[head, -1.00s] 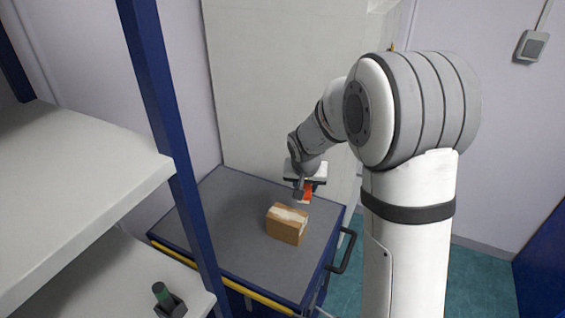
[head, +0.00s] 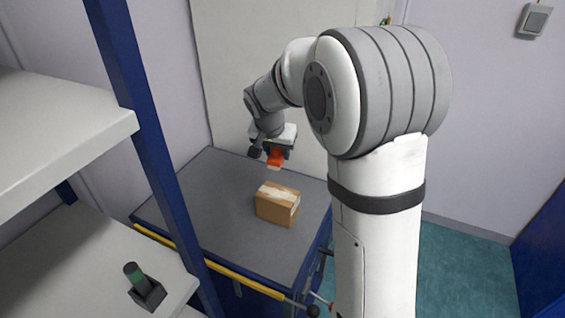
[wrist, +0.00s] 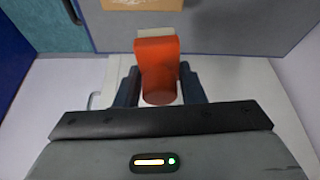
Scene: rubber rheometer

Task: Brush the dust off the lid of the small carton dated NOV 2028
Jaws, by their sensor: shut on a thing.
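A small brown carton (head: 277,210) stands on the grey top of a blue cart. Its lid (head: 279,193) carries a pale, whitish layer. No date can be read on it. My gripper (head: 273,154) is shut on an orange-red brush with pale bristles (head: 274,163), held above the cart behind the carton. In the wrist view the brush (wrist: 157,70) sits between the two dark fingers, its pale end pointing up the picture. The carton's edge (wrist: 142,4) shows at the top of that view, apart from the brush.
The cart top (head: 200,205) is otherwise clear. A blue rack post (head: 160,150) and pale shelves (head: 50,120) stand at the left. A dark holder with a green-banded item (head: 143,288) is on the lower shelf. A white panel stands behind the cart.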

